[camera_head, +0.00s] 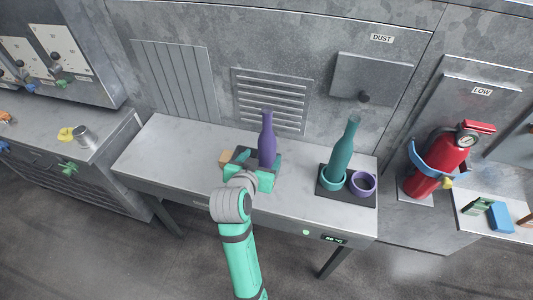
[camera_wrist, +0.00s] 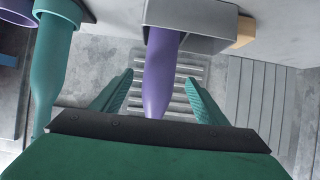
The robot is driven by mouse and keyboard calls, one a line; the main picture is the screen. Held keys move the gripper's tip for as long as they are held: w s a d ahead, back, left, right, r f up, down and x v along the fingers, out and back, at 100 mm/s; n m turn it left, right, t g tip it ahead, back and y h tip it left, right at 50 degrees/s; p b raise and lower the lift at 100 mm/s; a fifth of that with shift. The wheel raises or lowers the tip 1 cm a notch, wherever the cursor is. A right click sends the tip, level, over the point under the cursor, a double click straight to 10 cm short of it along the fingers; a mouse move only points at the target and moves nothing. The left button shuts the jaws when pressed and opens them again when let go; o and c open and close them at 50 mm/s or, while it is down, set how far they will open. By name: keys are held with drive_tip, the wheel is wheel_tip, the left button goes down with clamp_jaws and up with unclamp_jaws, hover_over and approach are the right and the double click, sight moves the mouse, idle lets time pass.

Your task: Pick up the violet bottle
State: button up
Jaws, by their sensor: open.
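In the wrist view, which is upside down, the violet bottle (camera_wrist: 163,70) shows between the two green fingers of my gripper (camera_wrist: 159,78). The fingers are open, with a visible gap on each side of the bottle. The bottle's lower end meets a grey block-like holder (camera_wrist: 205,18). Whether the bottle is fully between the fingers in depth is hard to tell.
A teal bottle (camera_head: 344,145) stands in a teal ring (camera_head: 333,179) on a black tray (camera_head: 346,198), beside an empty violet ring (camera_head: 362,183). A tan block (camera_head: 226,157) lies left of my gripper. The table (camera_head: 180,150) is clear at left. A vented wall stands behind.

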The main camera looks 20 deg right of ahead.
sight(267, 151)
drive_tip(key=shift+x, duration=3.8)
drive_tip(key=shift+f, duration=0.1)
drive_tip(key=c, duration=1.5)
